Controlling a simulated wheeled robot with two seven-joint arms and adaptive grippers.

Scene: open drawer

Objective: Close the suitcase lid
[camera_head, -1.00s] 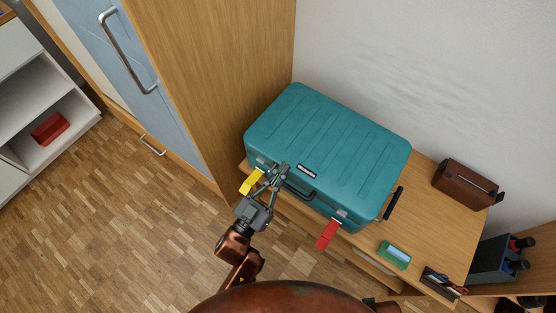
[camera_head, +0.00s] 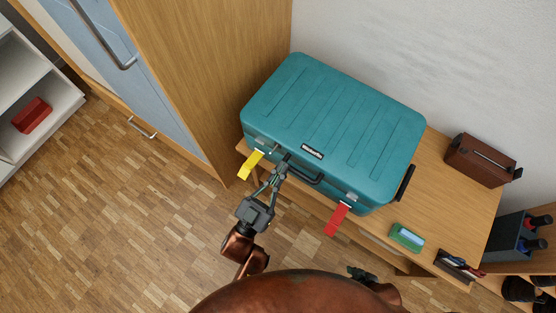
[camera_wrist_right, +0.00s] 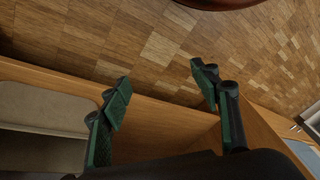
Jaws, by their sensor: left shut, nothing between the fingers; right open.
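The teal suitcase (camera_head: 390,187) lies flat on a wooden bench. Its ribbed lid (camera_head: 335,115) is down over the base. I see no clear gap along the front edge, but I cannot tell whether it is fully shut. A dark handle (camera_head: 305,175) and a yellow tag (camera_head: 251,165) and red tag (camera_head: 337,220) are on the front side. My left gripper (camera_head: 284,162) is shut and empty, its tips at the front side just left of the handle; contact is unclear. My right gripper (camera_wrist_right: 160,82) is open and empty, low in front of the bench.
The wooden bench top (camera_head: 465,205) holds a brown box (camera_head: 481,160), a green device (camera_head: 407,237) and a dark tray (camera_head: 455,265) to the right. A tall wooden cabinet (camera_head: 205,80) stands close on the left, the wall behind. The floor (camera_head: 110,220) in front is free.

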